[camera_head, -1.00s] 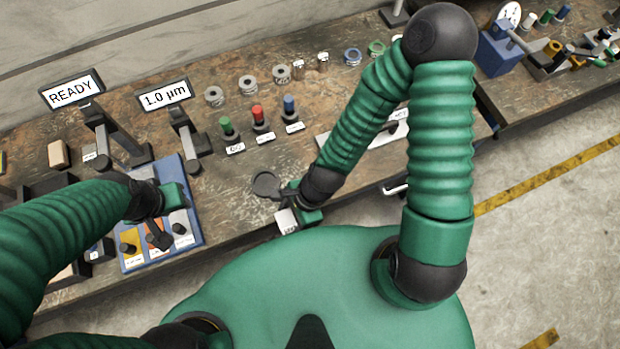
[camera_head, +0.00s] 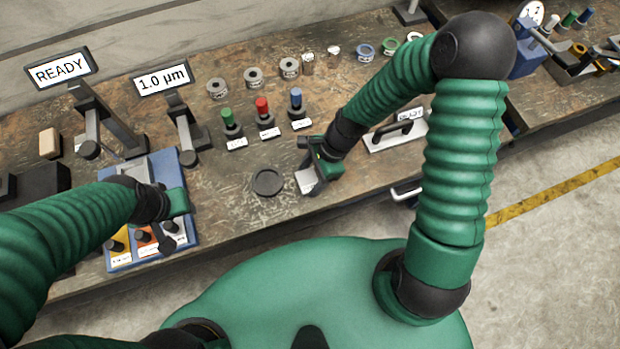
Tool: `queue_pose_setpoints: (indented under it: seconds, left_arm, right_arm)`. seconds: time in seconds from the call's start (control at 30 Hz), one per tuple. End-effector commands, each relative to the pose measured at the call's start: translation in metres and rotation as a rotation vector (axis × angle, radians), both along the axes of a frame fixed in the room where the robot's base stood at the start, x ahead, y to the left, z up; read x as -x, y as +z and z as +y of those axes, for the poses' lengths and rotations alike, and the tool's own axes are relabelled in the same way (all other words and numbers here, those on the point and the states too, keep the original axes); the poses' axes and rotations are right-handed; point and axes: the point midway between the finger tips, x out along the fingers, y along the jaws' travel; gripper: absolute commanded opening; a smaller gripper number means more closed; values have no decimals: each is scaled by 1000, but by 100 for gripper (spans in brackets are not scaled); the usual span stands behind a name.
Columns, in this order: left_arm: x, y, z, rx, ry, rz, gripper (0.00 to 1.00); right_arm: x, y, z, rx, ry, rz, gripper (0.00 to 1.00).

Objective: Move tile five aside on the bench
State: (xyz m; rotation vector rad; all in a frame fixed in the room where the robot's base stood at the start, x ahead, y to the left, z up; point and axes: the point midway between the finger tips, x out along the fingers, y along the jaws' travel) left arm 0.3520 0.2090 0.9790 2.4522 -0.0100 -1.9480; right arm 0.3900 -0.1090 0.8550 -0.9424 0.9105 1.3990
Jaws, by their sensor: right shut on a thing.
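My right gripper (camera_head: 314,170) is shut on a small pale tile (camera_head: 306,181) with a dark edge, over the bench (camera_head: 225,205) just right of a round dark disc (camera_head: 268,182). The tile's number cannot be read, and the gripper hides part of it. Whether the tile touches the bench I cannot tell. My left gripper (camera_head: 172,225) is over the blue tray (camera_head: 192,236) at the left; its finger gap is too unclear to tell.
Green, red and blue knobs (camera_head: 264,115) stand behind the disc. A white plate with a black handle (camera_head: 395,134) lies right of my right gripper. READY (camera_head: 62,70) and 1.0 µm (camera_head: 161,79) signs stand at the back left. Bare bench lies around the disc.

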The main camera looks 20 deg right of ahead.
Motion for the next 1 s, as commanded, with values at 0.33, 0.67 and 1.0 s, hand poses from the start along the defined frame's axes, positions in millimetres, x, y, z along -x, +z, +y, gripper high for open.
queue_pose_setpoints:
  seconds: [0.33,0.67,1.0]
  left_arm:
    - [-1,2,0,0,-2,-2,36]
    - [-1,4,0,0,-1,-2,36]
    - [0,12,0,0,-1,-2,36]
  right_arm:
    - [0,2,1,3,-3,-1,85]
    - [-1,8,-2,4,-3,-3,85]
    - [-3,82,-32,5,-5,-7,85]
